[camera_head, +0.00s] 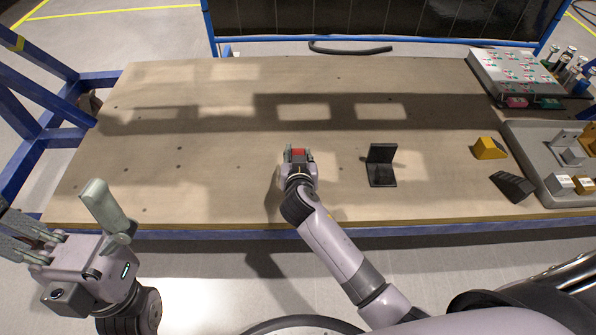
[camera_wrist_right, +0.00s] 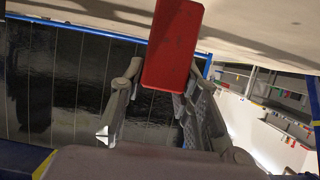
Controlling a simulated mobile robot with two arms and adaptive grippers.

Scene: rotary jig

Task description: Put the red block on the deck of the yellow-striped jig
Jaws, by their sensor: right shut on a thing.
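The red block (camera_head: 298,153) is between the fingers of my right gripper (camera_head: 298,157), over the front middle of the wooden table. In the right wrist view the red block (camera_wrist_right: 172,45) reaches past the fingers of the right gripper (camera_wrist_right: 165,92), which is shut on it. I cannot tell from the head view how high it is above the table. My left gripper (camera_head: 52,208) is open and empty at the lower left, in front of the table. I cannot make out a yellow-striped jig with certainty in either view.
A black angle bracket (camera_head: 381,166) stands right of my right gripper. Farther right are a yellow wedge (camera_head: 488,148), a dark block (camera_head: 512,186) and a grey tray (camera_head: 519,137) with parts. A control box (camera_head: 514,70) sits at the back right. The table's left half is clear.

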